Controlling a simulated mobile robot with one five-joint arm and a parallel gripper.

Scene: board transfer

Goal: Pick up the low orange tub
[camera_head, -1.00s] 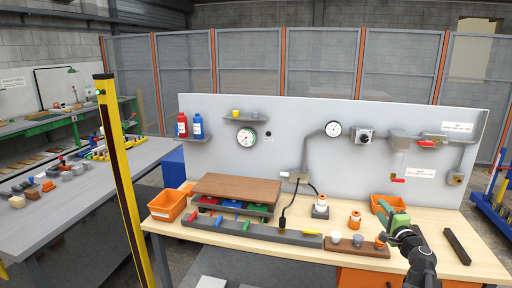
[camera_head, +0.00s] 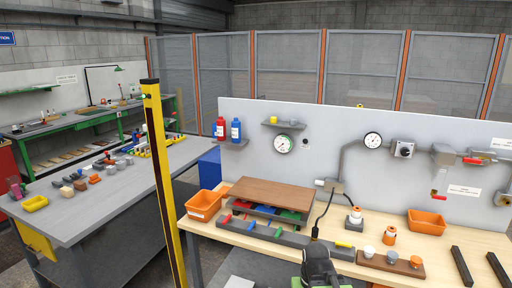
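Two orange tubs stand on the wooden workbench. One orange tub (camera_head: 205,206), with a small pale label, is at the bench's left end. The other orange tub (camera_head: 427,224) is at the right, close to the grey back panel, and looks empty. I cannot tell for sure which is the low one. My gripper (camera_head: 318,268) end of the arm shows dark with green parts at the bottom edge, in front of the bench. It is apart from both tubs. Its fingers cannot be made out, and the bottom edge cuts off part of it.
A brown board (camera_head: 271,194) lies over coloured parts near the left tub. A grey strip (camera_head: 262,232) runs along the front. A brown strip with knobs (camera_head: 391,265) and dark bars (camera_head: 462,267) lie nearer than the right tub. A yellow post (camera_head: 163,190) stands at left.

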